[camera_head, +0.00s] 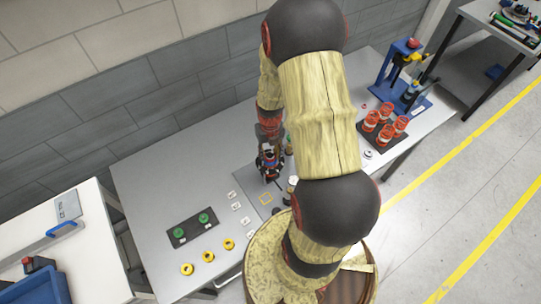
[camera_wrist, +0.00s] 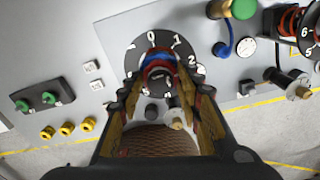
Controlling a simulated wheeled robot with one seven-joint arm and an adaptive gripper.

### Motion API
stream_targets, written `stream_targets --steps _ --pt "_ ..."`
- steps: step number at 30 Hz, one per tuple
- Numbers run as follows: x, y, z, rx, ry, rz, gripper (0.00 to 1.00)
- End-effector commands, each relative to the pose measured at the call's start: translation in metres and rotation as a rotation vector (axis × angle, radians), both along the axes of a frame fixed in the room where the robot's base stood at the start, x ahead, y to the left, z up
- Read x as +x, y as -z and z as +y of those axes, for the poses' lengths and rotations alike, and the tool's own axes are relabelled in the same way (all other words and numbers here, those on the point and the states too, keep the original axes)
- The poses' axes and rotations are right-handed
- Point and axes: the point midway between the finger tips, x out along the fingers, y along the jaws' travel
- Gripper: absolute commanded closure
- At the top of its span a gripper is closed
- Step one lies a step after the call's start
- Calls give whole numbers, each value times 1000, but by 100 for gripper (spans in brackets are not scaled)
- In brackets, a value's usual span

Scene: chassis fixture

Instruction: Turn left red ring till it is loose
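The left red ring (camera_wrist: 155,72) shows in the wrist view, with a blue part above it, over a black numbered dial (camera_wrist: 136,58). My gripper (camera_wrist: 160,80) is over this dial, its two fingers apart, one on each side of the ring. The fingers hide much of the ring, and I cannot tell whether they press on it. In the head view my gripper (camera_head: 268,165) is low over the grey panel, and the ring there is mostly hidden. A second numbered dial (camera_wrist: 310,28) with a red ring (camera_wrist: 288,22) is at the wrist view's right edge.
A black block with green knobs (camera_head: 191,228) and several yellow rings (camera_head: 208,256) lie left of the gripper. A dark tray (camera_head: 372,141) with red cylinders (camera_head: 386,112) and a blue stand (camera_head: 402,85) are at the right.

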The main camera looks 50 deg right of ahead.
Motion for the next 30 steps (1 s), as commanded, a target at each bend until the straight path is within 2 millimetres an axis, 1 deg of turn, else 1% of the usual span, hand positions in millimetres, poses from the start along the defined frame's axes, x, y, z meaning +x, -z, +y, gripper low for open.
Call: stream_targets --steps 1,13,17,30 --pt "0 0 0 0 0 -1 72" --pt "0 0 -1 0 -1 -1 94" --pt "0 0 -1 -1 -28 -1 94" --pt "0 0 -1 -2 -387 -1 94"
